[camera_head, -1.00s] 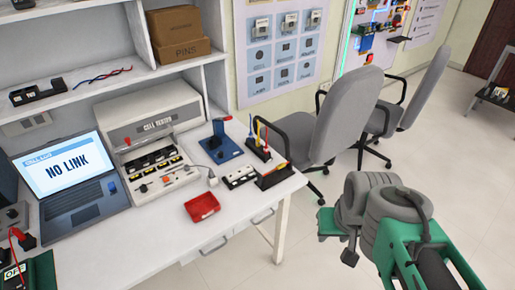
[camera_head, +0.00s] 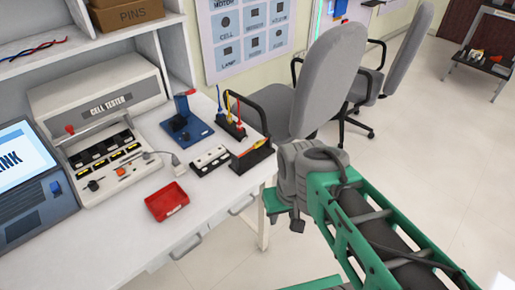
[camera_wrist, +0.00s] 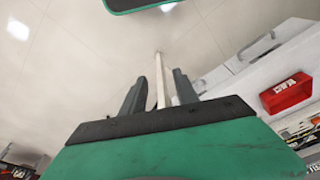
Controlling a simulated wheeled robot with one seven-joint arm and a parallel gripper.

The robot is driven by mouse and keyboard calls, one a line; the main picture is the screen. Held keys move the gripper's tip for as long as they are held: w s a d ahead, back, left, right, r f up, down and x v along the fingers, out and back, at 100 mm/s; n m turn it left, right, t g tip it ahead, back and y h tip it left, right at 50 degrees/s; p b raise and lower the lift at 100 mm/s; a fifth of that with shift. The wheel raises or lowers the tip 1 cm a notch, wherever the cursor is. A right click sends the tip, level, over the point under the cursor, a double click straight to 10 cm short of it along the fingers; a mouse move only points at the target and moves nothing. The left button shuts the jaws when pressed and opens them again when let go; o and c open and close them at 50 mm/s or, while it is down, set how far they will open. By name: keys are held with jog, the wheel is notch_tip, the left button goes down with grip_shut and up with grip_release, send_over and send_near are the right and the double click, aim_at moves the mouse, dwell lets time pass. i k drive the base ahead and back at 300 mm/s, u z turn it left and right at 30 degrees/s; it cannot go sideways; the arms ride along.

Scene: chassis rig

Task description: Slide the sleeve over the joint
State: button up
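I cannot make out a sleeve or a joint for certain. A twisted red and blue wire (camera_head: 42,56) lies on the shelf at the upper left. A dark block with upright blue, yellow and red pieces (camera_head: 231,124) stands at the bench's right end; whether these are sleeves or wires is unclear. My gripper (camera_wrist: 160,90) shows in the wrist view with its two grey fingers apart and nothing between them; a pale table leg shows behind. In the head view my arm reaches in from the lower right, beside the bench's right front corner.
Grey chairs (camera_head: 330,75) stand behind my arm. The floor to the right is open.

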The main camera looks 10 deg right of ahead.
aim_at(256, 144)
jog(key=z, duration=1.7)
jog(key=i, duration=1.2)
jog(key=u, duration=3.85)
